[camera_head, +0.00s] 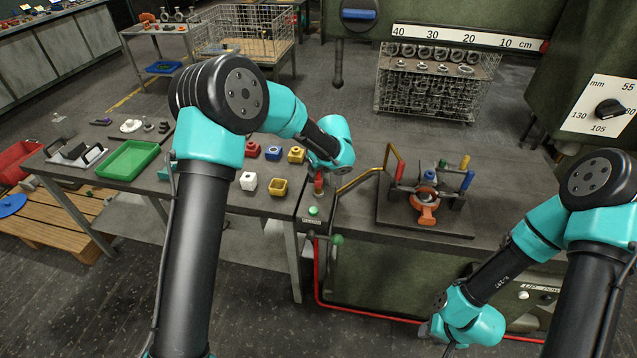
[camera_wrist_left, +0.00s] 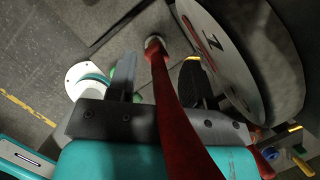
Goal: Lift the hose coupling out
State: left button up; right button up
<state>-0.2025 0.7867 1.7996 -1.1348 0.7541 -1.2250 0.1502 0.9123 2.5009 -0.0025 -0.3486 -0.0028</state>
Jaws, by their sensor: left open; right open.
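In the left wrist view a red hose (camera_wrist_left: 176,118) runs up between my left gripper's fingers to a short red coupling with a pale metal end (camera_wrist_left: 153,42). My left gripper (camera_wrist_left: 157,82) is open, one finger on each side of the hose; whether either touches it I cannot tell. In the head view a small red piece (camera_head: 318,184) shows just below my left wrist, at the bench corner; my arm hides the left fingertips there. My right gripper (camera_head: 436,335) is low at the front of the green machine, open, its fingers barely visible.
A fixture with coloured clamps and an orange part (camera_head: 426,212) stands on the machine's dark plate. A yellow bent rail (camera_head: 362,178) is beside it. Coloured blocks (camera_head: 249,182) and a green tray (camera_head: 127,160) are on the left bench. A large grey disc (camera_wrist_left: 245,55) is close to my left gripper.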

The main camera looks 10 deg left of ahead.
pick_arm(q)
jog(key=shift+c, duration=0.2)
grip_shut()
dwell(0.3)
